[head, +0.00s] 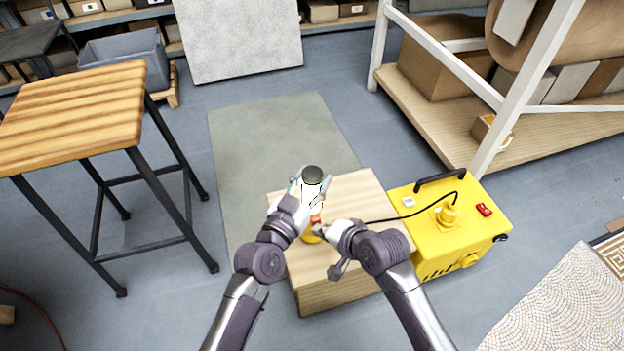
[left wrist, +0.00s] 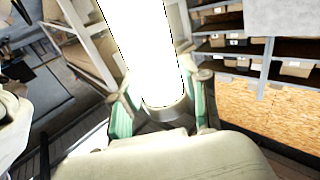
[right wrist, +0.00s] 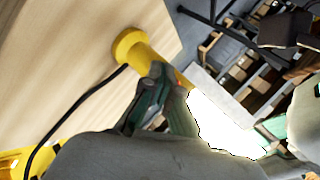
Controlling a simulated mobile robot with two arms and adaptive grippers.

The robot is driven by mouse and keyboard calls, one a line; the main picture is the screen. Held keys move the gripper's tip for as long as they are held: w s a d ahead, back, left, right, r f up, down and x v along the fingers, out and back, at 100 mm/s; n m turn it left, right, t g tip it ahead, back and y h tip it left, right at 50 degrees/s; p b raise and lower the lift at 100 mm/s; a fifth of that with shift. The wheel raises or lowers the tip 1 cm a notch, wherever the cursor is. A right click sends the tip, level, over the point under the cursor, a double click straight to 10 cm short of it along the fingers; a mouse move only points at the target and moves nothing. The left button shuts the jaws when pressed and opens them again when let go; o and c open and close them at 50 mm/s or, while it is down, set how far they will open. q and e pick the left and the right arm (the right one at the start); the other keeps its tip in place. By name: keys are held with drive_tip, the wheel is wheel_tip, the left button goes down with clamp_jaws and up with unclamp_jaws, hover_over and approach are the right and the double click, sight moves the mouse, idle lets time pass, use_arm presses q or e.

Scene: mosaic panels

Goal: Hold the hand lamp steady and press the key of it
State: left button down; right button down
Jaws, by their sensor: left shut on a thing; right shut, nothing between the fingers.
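The hand lamp stands upright on a light wooden block (head: 350,190), with a dark cap, a glowing white tube (head: 312,194) and a yellow handle (right wrist: 137,50). My left gripper (head: 310,183) is shut around the tube; in the left wrist view the bright tube (left wrist: 145,50) sits between its green fingers. My right gripper (head: 317,229) is shut and empty, with its fingertips against or very close to the lower handle. The right wrist view shows the closed fingertips (right wrist: 158,82) beside the handle, below the glowing tube. The key is hidden or too small to make out.
A black cable (head: 385,218) runs from the lamp to a yellow power box (head: 430,240) right of the block. A wooden-topped table (head: 75,110) stands at left, and a shelf rack (head: 430,110) at the right rear. Floor left of the block is clear.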

drive_tip(key=shift+s, duration=0.15)
drive_tip(key=s+d, duration=0.2)
drive_tip(key=s, duration=0.3)
drive_tip(key=shift+s, duration=0.35)
idle(0.3)
use_arm(q)
drive_tip(key=shift+c, duration=2.4)
unclamp_jaws()
drive_tip(key=shift+s, duration=0.1)
